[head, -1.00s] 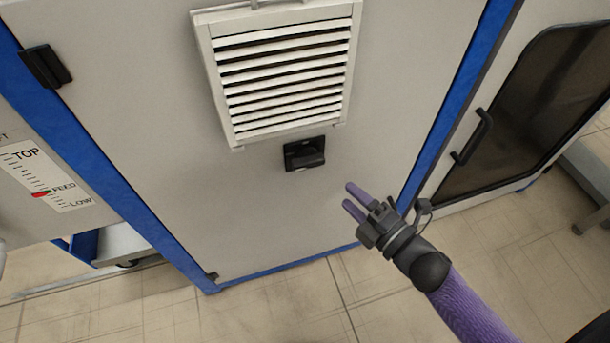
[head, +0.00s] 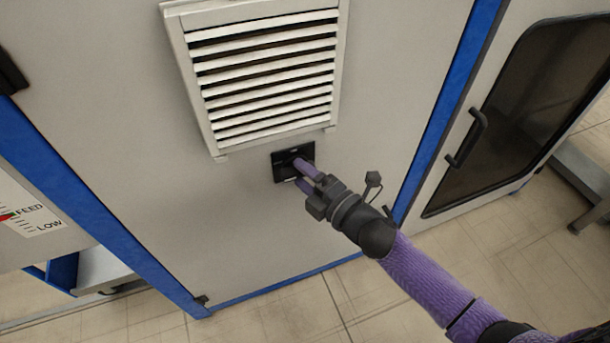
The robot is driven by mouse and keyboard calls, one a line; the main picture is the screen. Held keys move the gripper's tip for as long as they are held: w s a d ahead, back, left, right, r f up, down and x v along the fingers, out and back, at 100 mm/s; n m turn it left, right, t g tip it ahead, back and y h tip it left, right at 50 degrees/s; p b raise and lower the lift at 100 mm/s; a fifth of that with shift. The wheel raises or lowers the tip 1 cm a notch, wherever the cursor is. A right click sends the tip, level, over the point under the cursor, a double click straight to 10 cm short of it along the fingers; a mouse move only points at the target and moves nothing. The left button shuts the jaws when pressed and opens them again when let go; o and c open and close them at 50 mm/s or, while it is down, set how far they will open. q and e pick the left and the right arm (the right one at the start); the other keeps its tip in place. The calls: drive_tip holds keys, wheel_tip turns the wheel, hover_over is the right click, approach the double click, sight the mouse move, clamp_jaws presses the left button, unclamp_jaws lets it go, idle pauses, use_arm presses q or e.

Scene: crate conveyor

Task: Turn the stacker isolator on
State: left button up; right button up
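The isolator (head: 281,161) is a small black rotary switch on the grey cabinet panel (head: 245,225), just below a white louvred vent. My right gripper (head: 303,174) is at the isolator, its two purple fingers reaching over the black plate. The fingers are a little apart, one above the other, and cover most of the knob. I cannot tell whether they touch or grip it. The knob's position is hidden. My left gripper is not in view.
The vent (head: 262,75) stands out above the switch. A dark-windowed door (head: 520,115) with a black handle (head: 468,138) is at the right. A level scale (head: 32,212) marked FEED and LOW is at the left. Tiled floor shows below.

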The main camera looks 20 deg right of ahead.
clamp_jaws()
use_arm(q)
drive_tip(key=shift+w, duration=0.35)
